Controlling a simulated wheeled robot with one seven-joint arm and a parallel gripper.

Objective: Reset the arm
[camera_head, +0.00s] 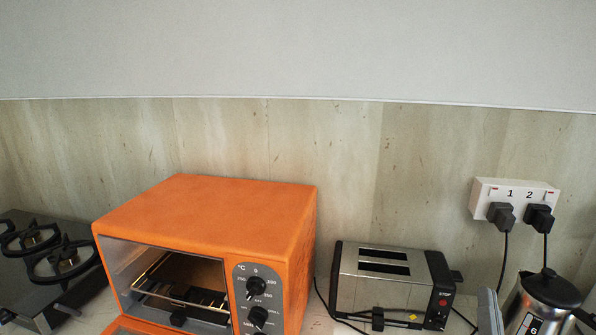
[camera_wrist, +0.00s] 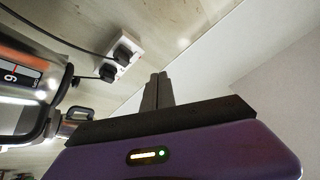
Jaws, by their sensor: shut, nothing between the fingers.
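My gripper (camera_wrist: 157,90) shows in the wrist view, with its two dark fingers shut together and nothing between them. The wrist view is tilted, and the fingers point up toward the wall. A steel kettle (camera_wrist: 30,85) is at the left of the wrist view, apart from the fingers. The kettle also stands at the lower right of the head view (camera_head: 541,305). The gripper's fingers cannot be made out in the head view; a grey part at its lower right edge is unclear.
An orange toaster oven (camera_head: 205,215) stands on the counter with its door open. A steel toaster (camera_head: 385,285) stands right of it. A gas hob (camera_head: 60,275) is at the left. A white socket box (camera_head: 514,190) with two black plugs is on the wall; cords hang down from it.

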